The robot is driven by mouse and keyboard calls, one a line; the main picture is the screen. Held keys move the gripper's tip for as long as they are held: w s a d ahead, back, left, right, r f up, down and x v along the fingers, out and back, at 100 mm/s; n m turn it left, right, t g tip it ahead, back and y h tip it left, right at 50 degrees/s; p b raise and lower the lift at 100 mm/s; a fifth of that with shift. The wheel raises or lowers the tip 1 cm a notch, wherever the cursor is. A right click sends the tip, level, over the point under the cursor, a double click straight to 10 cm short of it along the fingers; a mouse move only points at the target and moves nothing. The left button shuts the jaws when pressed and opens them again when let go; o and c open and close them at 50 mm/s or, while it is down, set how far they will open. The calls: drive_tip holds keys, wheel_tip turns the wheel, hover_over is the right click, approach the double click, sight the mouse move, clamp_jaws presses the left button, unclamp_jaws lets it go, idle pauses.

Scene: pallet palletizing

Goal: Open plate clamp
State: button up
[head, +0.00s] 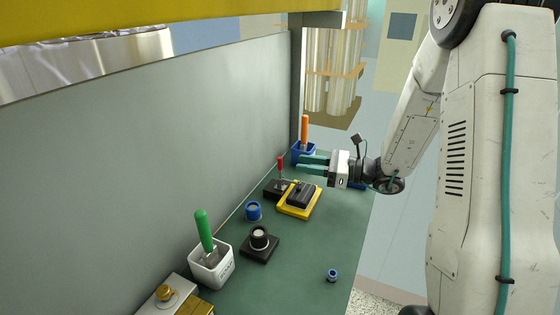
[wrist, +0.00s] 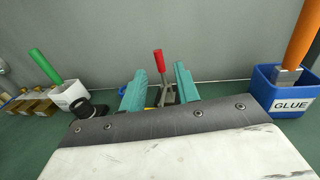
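The plate clamp (head: 278,187) has a dark base and an upright red handle (head: 281,168). It stands at the back of the green bench near the wall, beside a yellow plate (head: 289,211) carrying a black block (head: 303,194). My gripper (head: 299,163) is open and empty, with its teal fingers pointing left, to the right of the red handle. In the wrist view, the red handle (wrist: 159,60) appears in the gap between my fingers (wrist: 160,70), beyond them and not visibly touched. The clamp's lower part is partly hidden by my gripper in the wrist view.
A blue GLUE bin (wrist: 275,103) with an orange-handled tool (head: 305,130) stands close behind my gripper. A blue ring (head: 253,211), a black cup on a base (head: 260,239), and a white bin (head: 211,266) with a green-handled tool (head: 204,230) stand nearer. The grey wall (head: 150,140) bounds the bench.

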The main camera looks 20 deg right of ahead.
sight(280, 160)
drive_tip(key=x, duration=0.7)
drive_tip(key=shift+w+a, duration=0.15)
drive_tip(key=shift+a, duration=0.2)
clamp_jaws()
